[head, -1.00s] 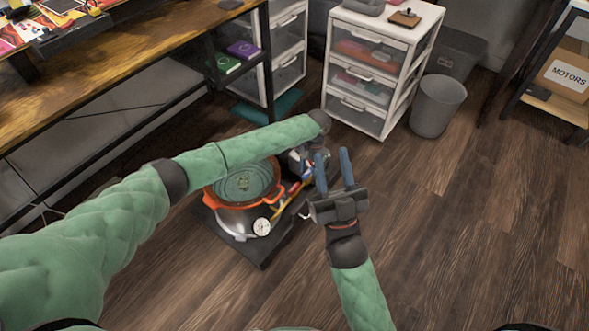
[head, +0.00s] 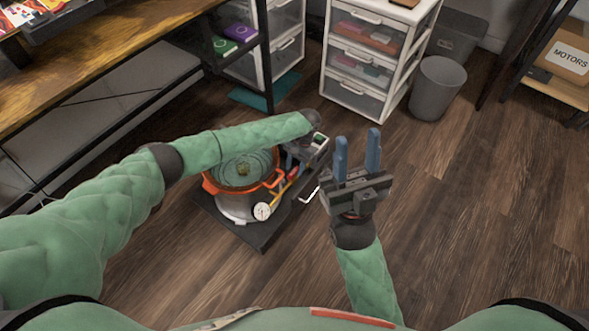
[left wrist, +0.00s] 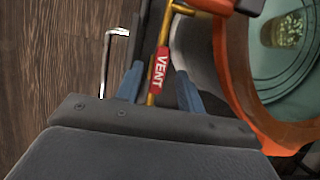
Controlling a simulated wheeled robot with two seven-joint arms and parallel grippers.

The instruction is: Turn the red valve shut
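The red valve handle (left wrist: 161,70), marked VENT, sits on a brass pipe beside the orange-rimmed chamber (left wrist: 234,75). In the head view the handle (head: 293,174) is small, right of the chamber (head: 236,205). My left gripper (left wrist: 160,82) is open. Its two blue fingers stand on either side of the handle, with a gap visible on both sides. In the head view my left forearm and wrist hide most of that gripper. My right gripper (head: 357,152) is open and empty, fingers pointing up, to the right of the chamber.
The chamber stands on a dark base plate (head: 258,238) on the wood floor, with a white gauge (head: 262,211) in front. A white L-shaped rod (left wrist: 108,62) shows beside the base. Drawers (head: 362,68) and a grey bin (head: 437,88) stand behind. The floor at right is clear.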

